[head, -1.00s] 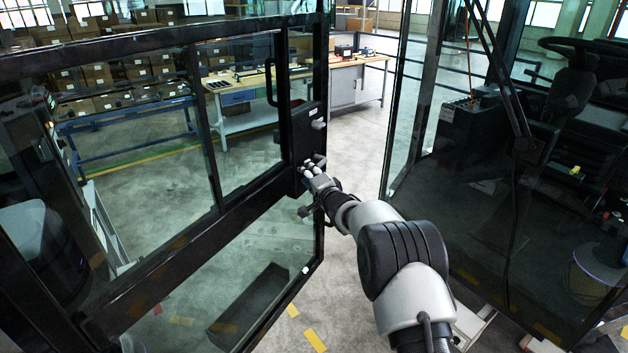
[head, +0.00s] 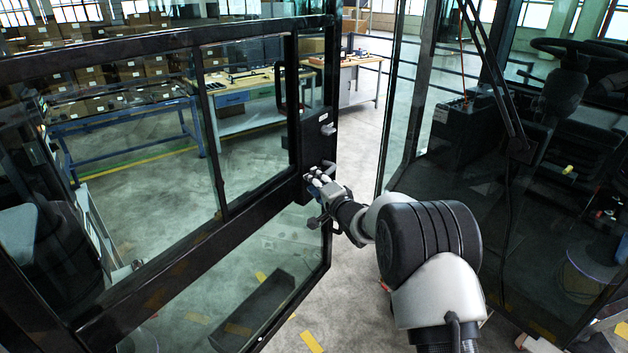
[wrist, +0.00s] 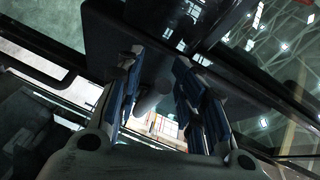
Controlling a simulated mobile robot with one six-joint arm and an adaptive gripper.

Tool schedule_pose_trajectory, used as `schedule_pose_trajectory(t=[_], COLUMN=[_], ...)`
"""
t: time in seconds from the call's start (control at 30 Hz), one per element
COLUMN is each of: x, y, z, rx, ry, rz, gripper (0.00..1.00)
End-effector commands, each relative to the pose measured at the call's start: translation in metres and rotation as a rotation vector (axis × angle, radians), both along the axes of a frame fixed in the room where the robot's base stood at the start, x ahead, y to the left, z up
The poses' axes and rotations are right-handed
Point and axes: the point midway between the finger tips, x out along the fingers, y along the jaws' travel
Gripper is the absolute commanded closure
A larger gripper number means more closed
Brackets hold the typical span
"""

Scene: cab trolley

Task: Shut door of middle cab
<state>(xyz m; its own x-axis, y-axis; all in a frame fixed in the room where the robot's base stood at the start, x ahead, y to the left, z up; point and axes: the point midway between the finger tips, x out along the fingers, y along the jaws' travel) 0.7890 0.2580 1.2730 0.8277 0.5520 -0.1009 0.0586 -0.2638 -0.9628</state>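The cab door (head: 205,215), a black frame with glass panes, stands open across the left of the head view. Its free edge is apart from the cab (head: 470,170) at right. A dark lock plate (head: 320,150) sits near that edge, with a small grey knob (head: 327,129) on it. My gripper (head: 316,178) is at the lower part of this plate, by a grey handle (head: 329,167). In the wrist view, my gripper's fingers (wrist: 155,95) are spread, with a grey rounded piece (wrist: 150,100) between them. I cannot tell whether they touch it.
Between the door edge and the cab is a gap with bare floor (head: 355,175). A workbench (head: 350,80) and a blue-legged table (head: 130,130) stand behind. A steering wheel (head: 575,47) shows inside the cab. Yellow marks (head: 311,342) lie on the floor.

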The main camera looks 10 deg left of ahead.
Motion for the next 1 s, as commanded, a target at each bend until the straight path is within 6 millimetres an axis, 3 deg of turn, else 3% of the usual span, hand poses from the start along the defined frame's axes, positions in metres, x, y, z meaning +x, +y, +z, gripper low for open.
schedule_pose_trajectory(t=[0.03,0.2,0.3,0.4,0.57,1.0], x=[-0.005,-0.048,-0.075,-0.09,-0.084,-0.016], y=[-0.026,-0.092,-0.115,-0.125,-0.117,-0.055], z=[0.01,0.028,0.031,0.032,0.029,0.017], rx=[0.007,0.051,0.075,0.089,0.093,0.097], ry=[0.009,0.084,0.134,0.165,0.173,0.163], rz=[0.0,0.057,0.09,0.111,0.119,0.121], gripper=[0.66,0.66,0.66,0.66,0.66,0.66])
